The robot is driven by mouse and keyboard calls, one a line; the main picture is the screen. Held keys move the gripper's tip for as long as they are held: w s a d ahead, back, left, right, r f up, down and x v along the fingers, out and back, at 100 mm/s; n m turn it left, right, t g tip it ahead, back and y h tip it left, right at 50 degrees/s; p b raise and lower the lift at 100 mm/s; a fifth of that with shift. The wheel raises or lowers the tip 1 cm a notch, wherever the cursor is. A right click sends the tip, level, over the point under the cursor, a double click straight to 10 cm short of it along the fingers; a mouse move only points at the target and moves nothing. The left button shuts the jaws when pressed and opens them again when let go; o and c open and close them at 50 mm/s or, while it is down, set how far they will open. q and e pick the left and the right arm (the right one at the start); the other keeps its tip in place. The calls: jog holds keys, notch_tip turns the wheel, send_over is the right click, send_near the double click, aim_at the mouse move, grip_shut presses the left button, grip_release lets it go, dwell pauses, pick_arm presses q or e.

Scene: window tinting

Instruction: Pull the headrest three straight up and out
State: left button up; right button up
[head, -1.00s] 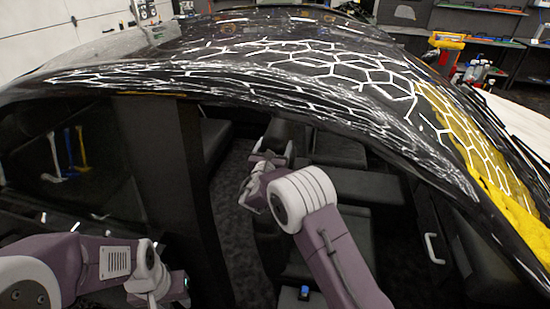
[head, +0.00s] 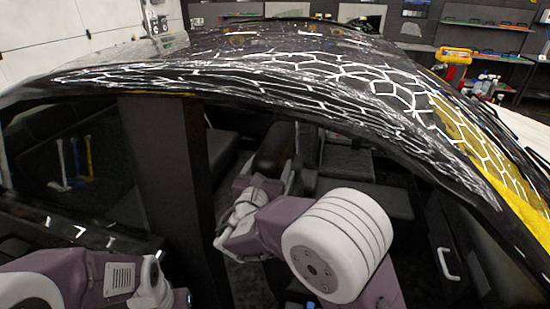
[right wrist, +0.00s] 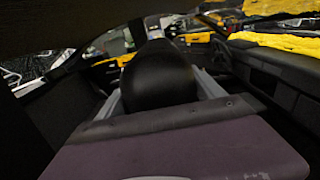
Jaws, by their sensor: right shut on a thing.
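A black padded headrest (head: 273,148) stands inside the car, seen through the side window opening below the roof. My right gripper (head: 270,168) reaches in through that opening and is shut on it, with a pale finger along its right side. In the right wrist view the rounded headrest (right wrist: 160,78) fills the middle, between the two grey fingers. Its posts and lower end are hidden, so I cannot tell whether they are still in the seat. My left gripper (head: 178,297) is low at the left, outside the car; its fingers are not clear.
The patterned roof edge (head: 330,105) arches close above my right arm. A dark door pillar (head: 160,180) stands left of the opening. Black seats (head: 345,160) lie behind and right of the headrest. A door with a white handle (head: 449,264) is at the right.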

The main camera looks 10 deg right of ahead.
aim_at(266, 172)
jog(key=shift+v, duration=1.55)
